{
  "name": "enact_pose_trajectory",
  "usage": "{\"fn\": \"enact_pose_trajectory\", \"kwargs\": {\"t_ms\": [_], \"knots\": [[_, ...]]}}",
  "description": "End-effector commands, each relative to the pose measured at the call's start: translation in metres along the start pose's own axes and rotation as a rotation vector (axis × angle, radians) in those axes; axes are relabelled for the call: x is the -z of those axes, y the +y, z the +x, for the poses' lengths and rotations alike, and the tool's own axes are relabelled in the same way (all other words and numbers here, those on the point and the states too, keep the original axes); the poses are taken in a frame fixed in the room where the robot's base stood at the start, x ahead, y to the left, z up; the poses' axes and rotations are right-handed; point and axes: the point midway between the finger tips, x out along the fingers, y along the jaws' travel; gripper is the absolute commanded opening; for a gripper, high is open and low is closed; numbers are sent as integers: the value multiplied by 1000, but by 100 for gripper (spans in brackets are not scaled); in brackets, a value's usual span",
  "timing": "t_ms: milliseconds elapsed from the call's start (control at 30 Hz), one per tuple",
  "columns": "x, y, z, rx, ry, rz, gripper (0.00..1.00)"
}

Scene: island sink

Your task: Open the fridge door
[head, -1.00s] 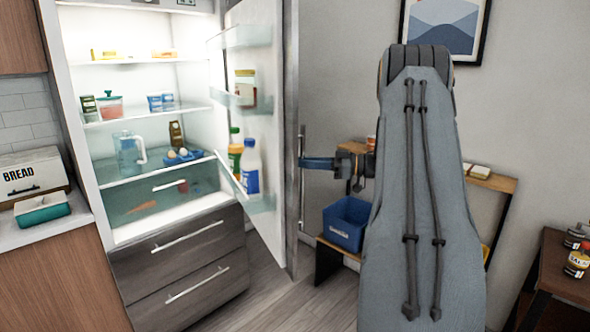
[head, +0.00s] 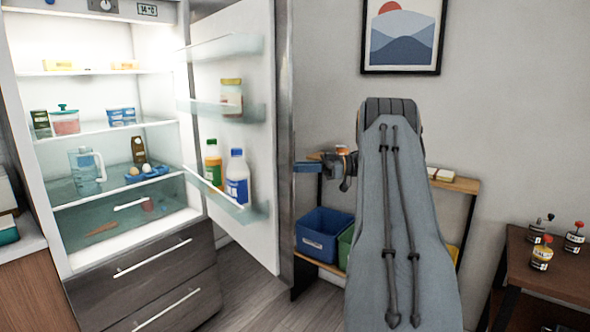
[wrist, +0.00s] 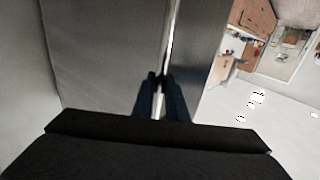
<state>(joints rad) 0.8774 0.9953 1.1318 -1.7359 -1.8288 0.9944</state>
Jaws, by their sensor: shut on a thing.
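The fridge door (head: 235,140) stands wide open, swung out to the right, with its inner shelves of bottles and jars facing left. The lit fridge inside (head: 105,95) is in full view. My gripper (head: 300,167) is at the outer side of the door, by its free edge. In the wrist view my gripper (wrist: 159,98) is shut on the bright vertical door handle (wrist: 171,40), one finger on each side. The handle is hidden behind the door edge in the head view.
Two dark drawers (head: 155,285) sit below the fridge. A low shelf (head: 455,184) with a blue bin (head: 322,234) stands behind my arm. A dark side table (head: 550,270) with several jars is at the right.

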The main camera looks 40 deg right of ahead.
Motion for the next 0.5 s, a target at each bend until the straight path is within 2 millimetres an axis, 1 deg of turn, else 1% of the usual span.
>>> {"fn": "enact_pose_trajectory", "kwargs": {"t_ms": [33, 200, 233, 300, 333, 500], "knots": [[4, 2, 3, -3, 2, -8, 0], [4, 3, 3, -4, 2, -8, 0], [4, 3, 3, -4, 1, -8, 16], [4, 2, 3, -3, 1, -8, 27], [4, 2, 2, -4, 1, -7, 31], [2, 2, -1, -6, 1, -4, 31]]}}
